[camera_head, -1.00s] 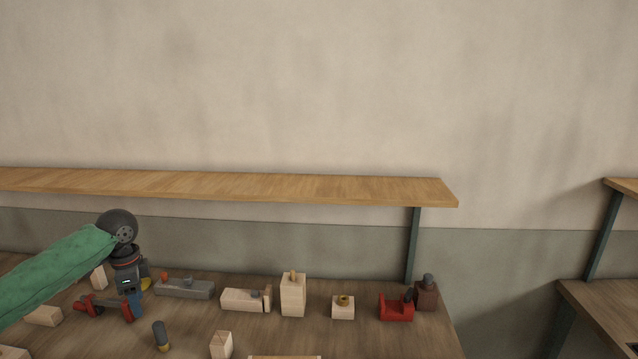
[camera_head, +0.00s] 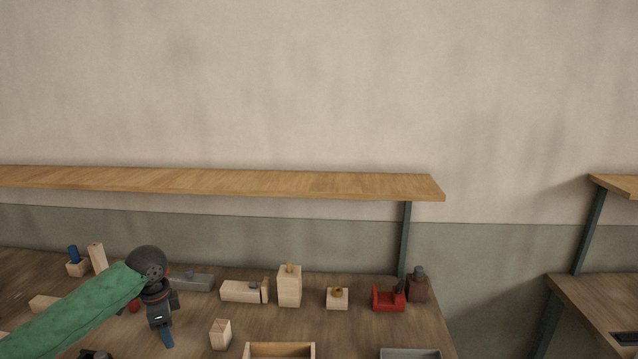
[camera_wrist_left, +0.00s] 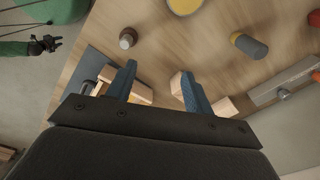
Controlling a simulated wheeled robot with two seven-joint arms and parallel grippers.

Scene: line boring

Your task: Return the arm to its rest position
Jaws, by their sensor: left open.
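My left gripper (camera_head: 167,338) hangs above the workbench (camera_head: 350,335) at the left, pointing down, its green-sleeved arm coming in from the lower left. In the left wrist view its two blue fingers (camera_wrist_left: 158,87) stand apart with nothing held between them. A grey-and-yellow cylinder (camera_wrist_left: 249,46) and a grey block (camera_wrist_left: 283,82) lie to the right of the fingers on the bench. A pale wooden block (camera_wrist_left: 223,107) is close beside the right finger. A green-sleeved arm with a dark gripper (camera_wrist_left: 46,44), seemingly my right one, shows over the floor; its jaws are too small to read.
Along the bench stand a wooden block (camera_head: 240,291), a tall block with a peg (camera_head: 290,288), a red fixture (camera_head: 388,299) and a brown block (camera_head: 418,288). A wooden box (camera_head: 280,350) and grey tray (camera_head: 410,353) are at the front. A shelf (camera_head: 250,185) runs behind.

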